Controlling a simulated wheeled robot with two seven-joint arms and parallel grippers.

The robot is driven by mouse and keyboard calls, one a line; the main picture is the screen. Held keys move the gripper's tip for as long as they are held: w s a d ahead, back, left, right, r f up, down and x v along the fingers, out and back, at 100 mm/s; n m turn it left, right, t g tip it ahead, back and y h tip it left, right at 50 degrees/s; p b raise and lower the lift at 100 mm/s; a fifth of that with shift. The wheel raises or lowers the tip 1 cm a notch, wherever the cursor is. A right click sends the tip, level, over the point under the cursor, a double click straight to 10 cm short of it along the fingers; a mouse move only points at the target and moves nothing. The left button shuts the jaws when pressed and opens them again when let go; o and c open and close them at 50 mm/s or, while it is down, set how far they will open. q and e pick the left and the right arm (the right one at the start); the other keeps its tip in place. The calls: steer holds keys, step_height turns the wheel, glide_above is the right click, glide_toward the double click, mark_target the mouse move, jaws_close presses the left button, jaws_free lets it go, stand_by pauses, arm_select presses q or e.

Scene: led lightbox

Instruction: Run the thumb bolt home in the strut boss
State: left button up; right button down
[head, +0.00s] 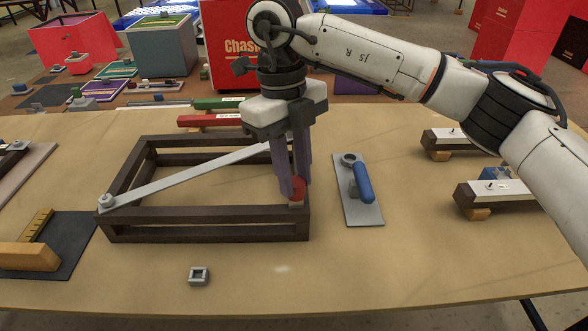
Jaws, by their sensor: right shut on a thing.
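My right gripper (293,188) points down over the near right corner of a dark brown box frame (210,233). Its purple fingers are shut on a red-headed piece (299,187), which looks like the thumb bolt. Just below it a small pale block (296,204), perhaps the boss, sits on the frame corner; the fingers partly cover the bolt, and I cannot tell how deep it sits. A grey strut (185,182) runs diagonally from a round grey fitting (105,202) at the near left corner to behind the gripper, where its far end is hidden. My left gripper is out of view.
A grey plate (366,214) with a blue handle (362,184) lies right of the frame. A small square grey block (199,276) lies in front. Brown-grey bars on wooden blocks (477,213) stand at right. A dark mat (60,270) lies at left. The front table (350,275) is mostly clear.

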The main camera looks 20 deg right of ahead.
steer(key=shift+m, duration=0.8)
steer(key=c, duration=1.4)
jaws_free()
steer(key=shift+r, duration=0.1)
